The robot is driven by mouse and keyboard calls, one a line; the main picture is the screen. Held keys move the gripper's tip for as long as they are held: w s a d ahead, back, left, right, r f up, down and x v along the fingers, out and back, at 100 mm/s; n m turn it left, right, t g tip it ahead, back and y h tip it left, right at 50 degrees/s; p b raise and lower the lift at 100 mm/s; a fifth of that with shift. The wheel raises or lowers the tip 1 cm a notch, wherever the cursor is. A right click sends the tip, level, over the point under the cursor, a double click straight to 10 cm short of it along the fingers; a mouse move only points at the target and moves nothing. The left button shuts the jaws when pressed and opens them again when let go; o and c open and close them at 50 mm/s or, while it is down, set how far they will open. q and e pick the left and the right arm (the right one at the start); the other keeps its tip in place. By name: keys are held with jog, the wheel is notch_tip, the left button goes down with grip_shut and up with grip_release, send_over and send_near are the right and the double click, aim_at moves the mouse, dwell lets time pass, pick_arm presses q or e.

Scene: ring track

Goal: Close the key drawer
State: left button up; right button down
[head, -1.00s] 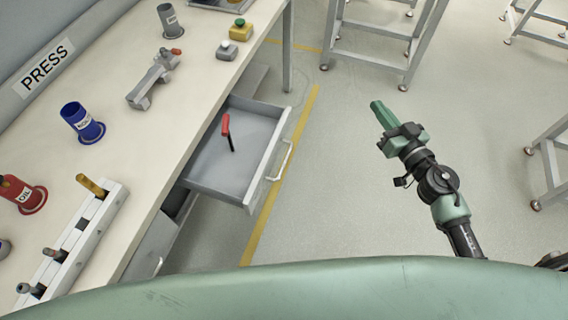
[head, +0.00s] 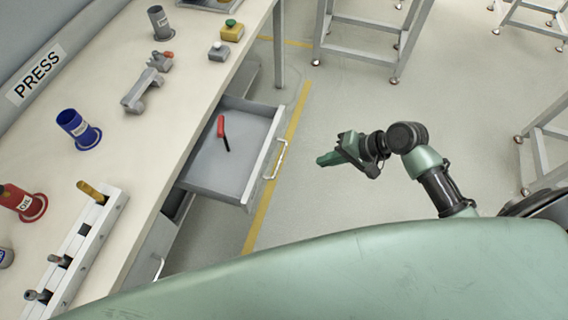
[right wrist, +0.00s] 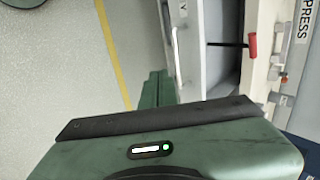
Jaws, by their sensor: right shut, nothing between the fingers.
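The key drawer (head: 222,176) is a grey drawer pulled out from under the workbench. A red-handled key (head: 222,130) lies in it. Its light bar handle (head: 277,160) is on the front panel, facing right toward my right gripper. The drawer also shows in the right wrist view (right wrist: 222,62), with its handle (right wrist: 176,60) upright there. My right gripper (head: 320,160) is shut and empty. It points left at the drawer front, with a gap of floor showing between them. My left gripper is not in view.
The workbench (head: 130,150) carries a blue cup (head: 72,124), a red oil cup (head: 22,202), a socket rack (head: 75,240) and a yellow button box (head: 232,32). A metal stand (head: 360,60) is at the back. The floor right of the drawer is clear.

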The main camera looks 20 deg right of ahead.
jog(key=a+r+p+x, duration=0.1)
jog(key=x, duration=1.2)
jog(key=shift+w+a+r, duration=0.25)
jog(key=shift+w+a, duration=0.1)
jog(key=shift+w, duration=0.05)
jog(key=shift+a, duration=0.1)
